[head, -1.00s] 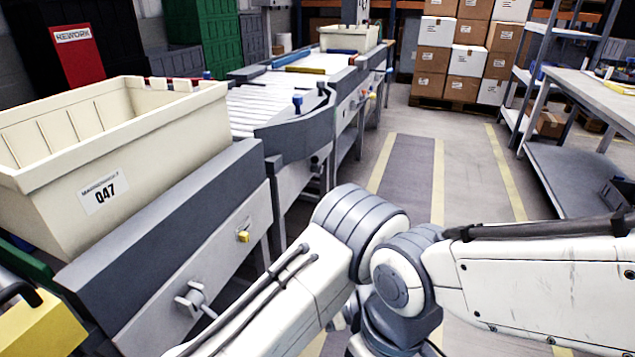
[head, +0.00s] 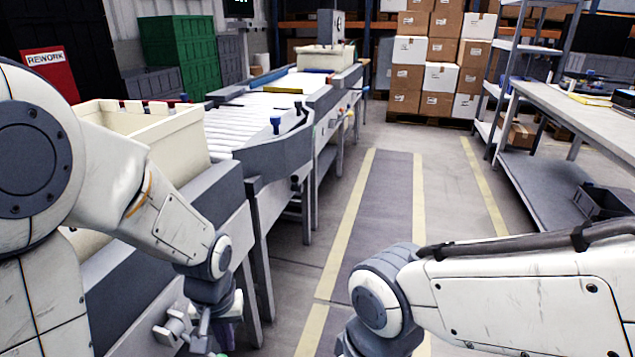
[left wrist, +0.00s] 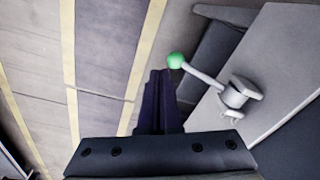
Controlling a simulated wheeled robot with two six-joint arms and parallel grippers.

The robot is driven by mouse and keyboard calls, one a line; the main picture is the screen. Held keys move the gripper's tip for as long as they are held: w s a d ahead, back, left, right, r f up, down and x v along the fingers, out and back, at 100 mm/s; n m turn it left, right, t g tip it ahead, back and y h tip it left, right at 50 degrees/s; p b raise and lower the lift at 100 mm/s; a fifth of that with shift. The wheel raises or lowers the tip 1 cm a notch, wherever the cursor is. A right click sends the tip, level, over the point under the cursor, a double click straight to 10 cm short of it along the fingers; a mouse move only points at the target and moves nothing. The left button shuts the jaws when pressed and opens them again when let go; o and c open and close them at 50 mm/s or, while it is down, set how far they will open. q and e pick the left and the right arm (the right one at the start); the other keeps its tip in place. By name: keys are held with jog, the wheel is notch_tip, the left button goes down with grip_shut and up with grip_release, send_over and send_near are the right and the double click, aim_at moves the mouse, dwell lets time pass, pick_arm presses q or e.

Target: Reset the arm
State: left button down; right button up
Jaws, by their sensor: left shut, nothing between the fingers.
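My left arm comes in from the left of the head view and bends down in front of the conveyor's side. The dark fingers of my left gripper (head: 228,334) show only partly at the bottom of that view. In the left wrist view the left gripper (left wrist: 160,88) is shut and empty, its fingers side by side. The grey lever (left wrist: 208,79) with a green ball knob (left wrist: 175,60) lies just right of the fingertips in that view; I cannot tell whether they touch. My right arm crosses the lower right of the head view, its gripper out of sight.
A cream tote (head: 180,143) sits on the near end of the roller conveyor (head: 262,112), partly hidden by my left arm. The floor aisle with yellow lines (head: 346,230) is clear. A workbench (head: 570,108) stands right. Stacked cartons (head: 440,78) stand at the back.

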pick_arm(q)
jog(key=s+d+r+m+h, duration=0.1)
jog(key=s+d+r+m, duration=0.35)
jog(key=s+d, duration=0.2)
jog(key=s+d+r+m+h, duration=0.1)
jog(key=s+d+r+m, duration=0.2)
jog(key=s+d+m, duration=0.3)
notch_tip(320, 180, up, 28)
jog(key=s+n+p, duration=0.1)
jog(key=p, duration=2.6)
jog(key=shift+a+f+g, duration=0.25)
jog(key=shift+a+g, duration=0.05)
jog(key=shift+a, duration=0.15)
